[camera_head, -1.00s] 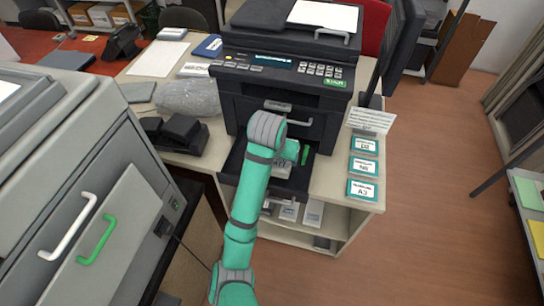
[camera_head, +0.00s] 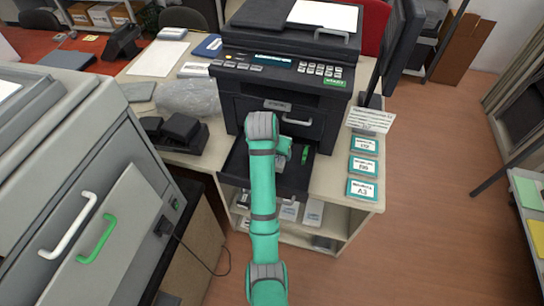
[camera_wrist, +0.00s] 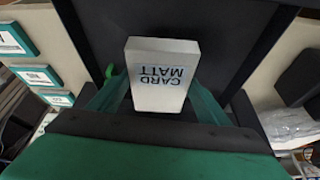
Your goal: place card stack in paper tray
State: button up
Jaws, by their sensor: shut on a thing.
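The card stack (camera_wrist: 163,85) is a white block labelled CARD MATT. In the wrist view my gripper (camera_wrist: 158,100) is shut on it, with a green finger at each side. The paper tray (camera_head: 237,165) is the black drawer pulled out of the printer's front; its dark floor also shows behind the stack in the wrist view (camera_wrist: 225,45). The stack is held over the tray; I cannot tell whether it touches the floor. In the head view my arm hides most of the gripper and stack. A green tab (camera_head: 305,154) stands in the tray.
The black printer (camera_head: 285,85) stands behind the tray on a pale table. Several teal-edged labelled packs (camera_head: 363,165) lie to the right. A black device (camera_head: 178,130) is left of the tray. Small white boxes (camera_head: 313,212) sit on the shelf below. A grey machine (camera_head: 70,170) fills the left.

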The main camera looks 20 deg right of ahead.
jog(key=shift+w+f, duration=0.9)
jog(key=shift+f, duration=1.55)
jog(key=shift+f, duration=0.1)
jog(key=o, duration=1.5)
